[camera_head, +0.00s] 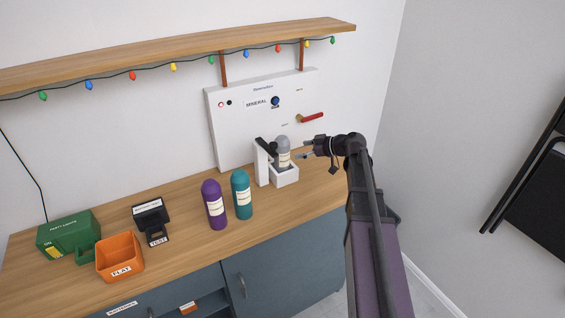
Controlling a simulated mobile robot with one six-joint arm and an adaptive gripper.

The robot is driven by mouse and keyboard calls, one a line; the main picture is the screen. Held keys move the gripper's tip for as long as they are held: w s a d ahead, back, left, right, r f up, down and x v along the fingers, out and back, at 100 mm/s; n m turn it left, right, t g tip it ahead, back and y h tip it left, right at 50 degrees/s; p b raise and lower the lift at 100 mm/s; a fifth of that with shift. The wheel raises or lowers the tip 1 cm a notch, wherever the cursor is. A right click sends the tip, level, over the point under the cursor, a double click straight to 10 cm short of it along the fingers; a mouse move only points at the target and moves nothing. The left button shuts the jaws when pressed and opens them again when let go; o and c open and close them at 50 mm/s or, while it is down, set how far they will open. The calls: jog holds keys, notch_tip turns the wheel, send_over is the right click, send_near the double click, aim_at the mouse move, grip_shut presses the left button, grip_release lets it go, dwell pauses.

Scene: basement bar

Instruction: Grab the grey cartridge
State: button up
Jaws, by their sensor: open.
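The grey cartridge (283,150) stands upright in a white holder (285,177) on the wooden counter, in front of a white panel. A black lever-like part (267,147) on the holder's white post is close to its left side. My gripper (303,150) is just to the right of the cartridge, level with its upper half, with its fingers pointing left towards it. The jaws are open and empty. I cannot tell whether a fingertip touches the cartridge. The cartridge's lower end is hidden in the holder.
A purple cartridge (214,204) and a teal cartridge (241,195) stand to the left on the counter (190,265). Further left are a black TEST device (151,220), an orange FLAT bin (120,257) and a green box (68,235). The white panel (235,130) has a red-handled valve (310,118).

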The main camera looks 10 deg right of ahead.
aim_at(282, 150)
jog(key=shift+x, duration=1.3)
jog(key=shift+b, duration=0.3)
jog(key=shift+b+x, duration=0.85)
jog(key=shift+x, duration=1.75)
jog(key=shift+r, duration=0.15)
jog(key=c, duration=1.1)
jog(key=shift+r, duration=0.2)
